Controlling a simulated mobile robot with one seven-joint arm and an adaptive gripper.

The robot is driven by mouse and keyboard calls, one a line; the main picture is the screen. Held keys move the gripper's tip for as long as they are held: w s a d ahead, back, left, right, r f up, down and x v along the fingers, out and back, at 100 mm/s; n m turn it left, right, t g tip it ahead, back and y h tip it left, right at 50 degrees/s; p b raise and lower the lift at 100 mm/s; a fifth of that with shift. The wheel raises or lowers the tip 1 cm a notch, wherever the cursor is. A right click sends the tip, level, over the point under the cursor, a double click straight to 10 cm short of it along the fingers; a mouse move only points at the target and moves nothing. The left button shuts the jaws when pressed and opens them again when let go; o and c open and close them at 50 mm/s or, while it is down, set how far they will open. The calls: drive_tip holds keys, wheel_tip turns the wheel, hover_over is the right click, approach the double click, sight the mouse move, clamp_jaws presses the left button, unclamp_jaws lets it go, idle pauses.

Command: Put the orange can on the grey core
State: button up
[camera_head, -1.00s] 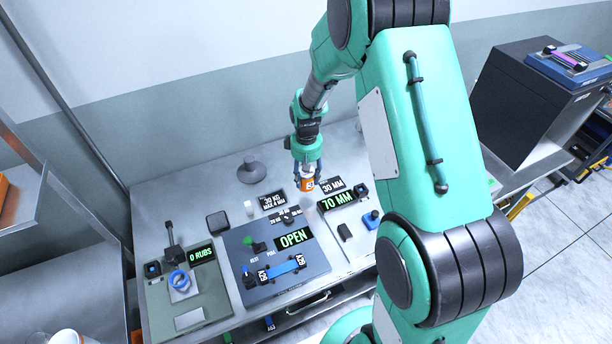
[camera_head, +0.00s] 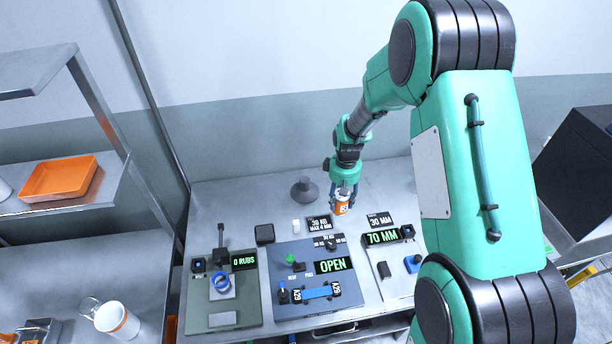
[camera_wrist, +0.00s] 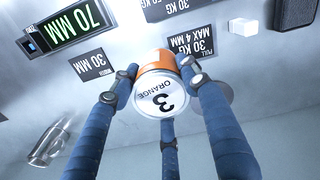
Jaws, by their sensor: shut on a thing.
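The orange can (camera_head: 342,208) has an orange band and a white face reading "3 ORANGE" in the wrist view (camera_wrist: 160,92). My gripper (camera_head: 344,192) is shut on it, with blue fingers around its sides, near the back of the metal table. I cannot tell whether the can touches the table. A grey piece with a round flat base and a narrower top (camera_head: 305,188) stands to the left of the can, apart from it. It may be the grey core; no label shows. In the wrist view it is partly hidden behind a finger.
Signs stand in front of the can, among them "30 KG MAX 4 MM" (camera_head: 319,223) and "30 MM" (camera_head: 380,220). A small white block (camera_head: 296,226) and a black pad (camera_head: 264,234) lie left. Control panels fill the front. A clear glass (camera_wrist: 48,146) shows in the wrist view.

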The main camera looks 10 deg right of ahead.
drive_tip(key=w+a+r+n+p, duration=0.2)
drive_tip(key=a+r+p, duration=0.3)
drive_tip(key=a, duration=0.3)
drive_tip(key=shift+a+p, duration=0.4)
drive_tip(key=shift+p, duration=0.05)
drive_tip(key=p, duration=0.2)
hover_over(305, 179)
drive_tip(key=shift+a+f, duration=0.1)
drive_tip(key=shift+f, duration=0.6)
drive_tip(key=shift+f+p, duration=0.6)
drive_tip(key=shift+f, duration=1.15)
drive_tip(key=shift+f, duration=0.1)
